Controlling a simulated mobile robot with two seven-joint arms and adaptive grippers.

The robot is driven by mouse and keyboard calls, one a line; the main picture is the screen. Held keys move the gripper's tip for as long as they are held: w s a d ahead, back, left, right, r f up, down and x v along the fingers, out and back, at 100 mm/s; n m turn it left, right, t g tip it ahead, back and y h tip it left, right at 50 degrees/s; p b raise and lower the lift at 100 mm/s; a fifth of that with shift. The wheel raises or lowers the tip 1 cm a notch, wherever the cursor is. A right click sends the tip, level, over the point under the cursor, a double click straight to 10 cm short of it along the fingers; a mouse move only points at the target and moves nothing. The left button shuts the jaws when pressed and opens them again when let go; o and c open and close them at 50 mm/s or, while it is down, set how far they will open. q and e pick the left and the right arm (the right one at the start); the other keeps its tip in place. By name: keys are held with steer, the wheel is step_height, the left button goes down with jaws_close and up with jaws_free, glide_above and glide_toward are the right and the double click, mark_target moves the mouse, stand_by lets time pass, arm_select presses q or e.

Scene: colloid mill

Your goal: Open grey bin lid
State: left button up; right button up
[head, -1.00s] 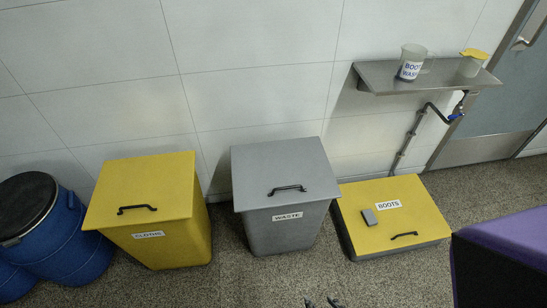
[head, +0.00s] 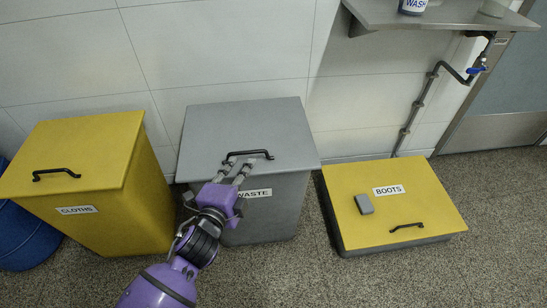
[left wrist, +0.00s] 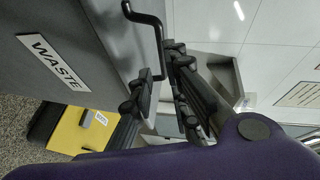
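The grey bin (head: 265,205), labelled WASTE, stands against the wall with its flat grey lid (head: 240,125) down. A black bar handle (head: 262,153) sits near the lid's front edge. My left gripper (head: 238,164) reaches up from below, its two fingers apart and their tips at the left part of the handle. In the left wrist view the handle (left wrist: 157,40) runs between the fingers (left wrist: 158,75), near the upper one; a firm grip on it does not show. The WASTE label (left wrist: 54,62) shows there too. My right gripper is not in view.
A yellow CLOTHS bin (head: 85,150) stands left, beside a blue drum (head: 25,240). A low yellow BOOTS box (head: 345,190) with a small grey block (head: 364,204) on it stands right. A metal shelf (head: 440,17) and pipe (head: 418,110) are on the wall behind.

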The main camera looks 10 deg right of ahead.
mark_target(249, 152)
arm_select(q)
steer(key=shift+m, duration=0.5)
steer(key=b+x, duration=0.1)
steer(key=x, duration=0.5)
steer(key=shift+w+b, duration=0.35)
steer(key=shift+w+d, duration=0.2)
steer(key=shift+w, duration=0.3)
jaws_close()
